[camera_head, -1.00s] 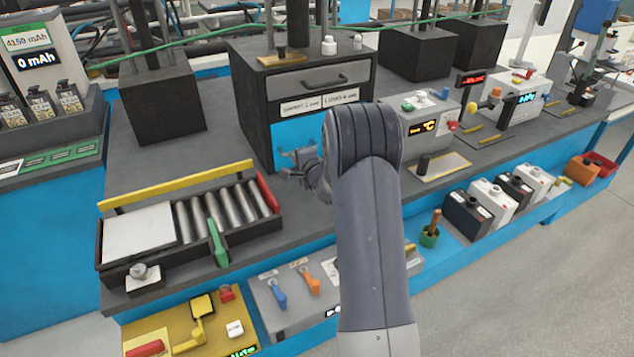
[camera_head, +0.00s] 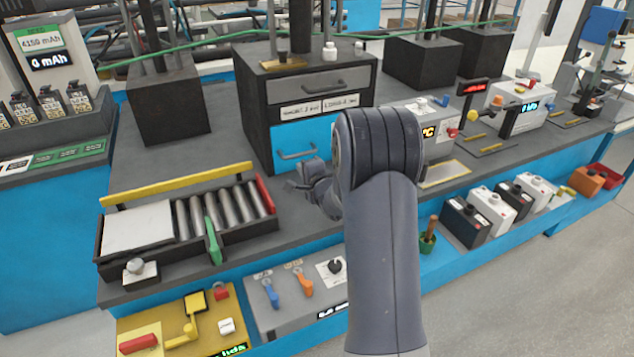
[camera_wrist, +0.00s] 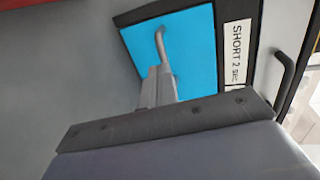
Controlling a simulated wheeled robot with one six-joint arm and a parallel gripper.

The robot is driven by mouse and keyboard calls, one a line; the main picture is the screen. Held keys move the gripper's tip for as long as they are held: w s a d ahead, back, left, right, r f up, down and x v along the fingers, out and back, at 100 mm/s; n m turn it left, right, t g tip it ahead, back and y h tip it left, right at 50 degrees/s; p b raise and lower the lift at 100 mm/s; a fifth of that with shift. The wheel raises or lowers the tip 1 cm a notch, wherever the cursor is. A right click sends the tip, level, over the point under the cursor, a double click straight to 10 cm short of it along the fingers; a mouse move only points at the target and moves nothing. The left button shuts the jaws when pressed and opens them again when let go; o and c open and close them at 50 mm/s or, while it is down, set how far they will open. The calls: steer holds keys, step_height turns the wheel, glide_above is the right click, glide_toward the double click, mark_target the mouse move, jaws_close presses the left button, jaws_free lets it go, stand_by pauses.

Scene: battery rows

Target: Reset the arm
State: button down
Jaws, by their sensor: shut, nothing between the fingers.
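My gripper (camera_head: 298,184) is in front of the blue drawer (camera_head: 300,146) of the dark cabinet, low over the bench. My arm rises from the bottom of the head view and hides part of the bench to its right. In the wrist view my gripper (camera_wrist: 158,85) shows as narrow grey fingers close together, with nothing between them. Behind them in that view are the blue drawer front (camera_wrist: 195,45) and its handle. The gripper looks apart from the handle.
The roller tray (camera_head: 110,262) with a green lever (camera_head: 213,243) stands to the left of my gripper. The cabinet (camera_head: 255,115) has a grey upper drawer (camera_head: 325,85). A row of boxes (camera_head: 462,222) lines the shelf to the right. Bare bench lies left of the cabinet.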

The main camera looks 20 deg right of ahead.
steer(key=v, duration=0.7)
steer(key=shift+s+b, duration=0.2)
steer(key=shift+b, duration=0.1)
steer(key=shift+d+r, duration=0.1)
